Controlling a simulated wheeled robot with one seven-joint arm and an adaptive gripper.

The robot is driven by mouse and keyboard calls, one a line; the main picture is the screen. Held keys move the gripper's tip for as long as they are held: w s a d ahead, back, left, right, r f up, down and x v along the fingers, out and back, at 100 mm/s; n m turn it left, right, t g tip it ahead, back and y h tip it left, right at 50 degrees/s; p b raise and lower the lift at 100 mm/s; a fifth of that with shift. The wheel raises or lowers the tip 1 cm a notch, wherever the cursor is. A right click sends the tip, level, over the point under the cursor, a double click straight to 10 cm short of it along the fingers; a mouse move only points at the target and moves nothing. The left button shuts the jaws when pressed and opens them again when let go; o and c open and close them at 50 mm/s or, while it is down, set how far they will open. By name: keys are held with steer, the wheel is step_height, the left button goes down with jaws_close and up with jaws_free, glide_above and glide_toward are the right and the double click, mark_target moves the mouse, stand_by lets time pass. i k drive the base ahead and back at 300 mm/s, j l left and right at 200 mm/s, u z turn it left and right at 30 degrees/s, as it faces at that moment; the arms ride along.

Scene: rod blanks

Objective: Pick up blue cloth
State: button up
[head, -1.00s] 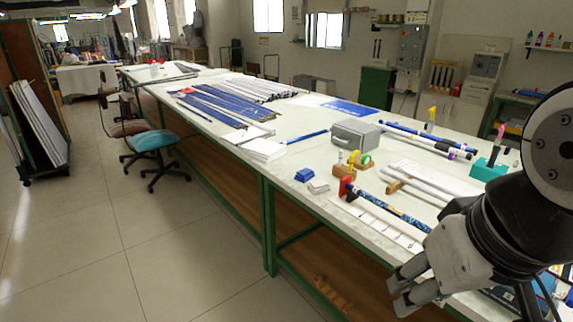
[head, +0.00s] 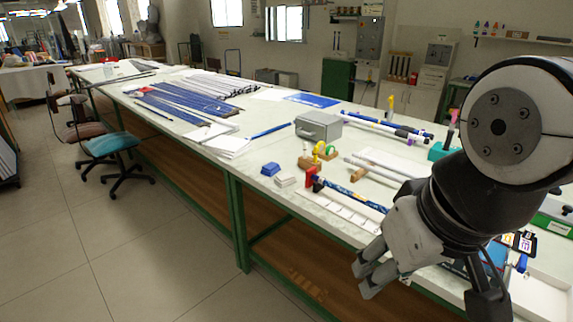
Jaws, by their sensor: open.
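A small blue item (head: 270,169), which looks like the folded blue cloth, lies near the front edge of the long workbench (head: 262,186). It sits left of a small white stack (head: 287,180), close beside it. My gripper (head: 362,279) is at the lower right of the head view, off the front edge of the bench. Its fingers are apart with nothing between them. It is well to the right of the blue item and apart from it.
A grey metal box (head: 318,127) stands behind the blue item. A red clamp-like piece (head: 311,177) and a blue rod lie to its right. Blue and white rod bundles (head: 190,100) cover the bench further left. A teal chair (head: 112,145) stands beside the bench; floor in front is clear.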

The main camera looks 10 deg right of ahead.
mark_target(270, 170)
steer(key=i+j, duration=0.45)
steer(key=i, duration=0.25)
steer(key=i+j+z, duration=0.1)
steer(key=i+j, duration=0.4)
steer(key=i, duration=0.2)
steer(key=i+j+z, duration=0.1)
steer(key=i+j, duration=0.4)
steer(key=i, duration=0.15)
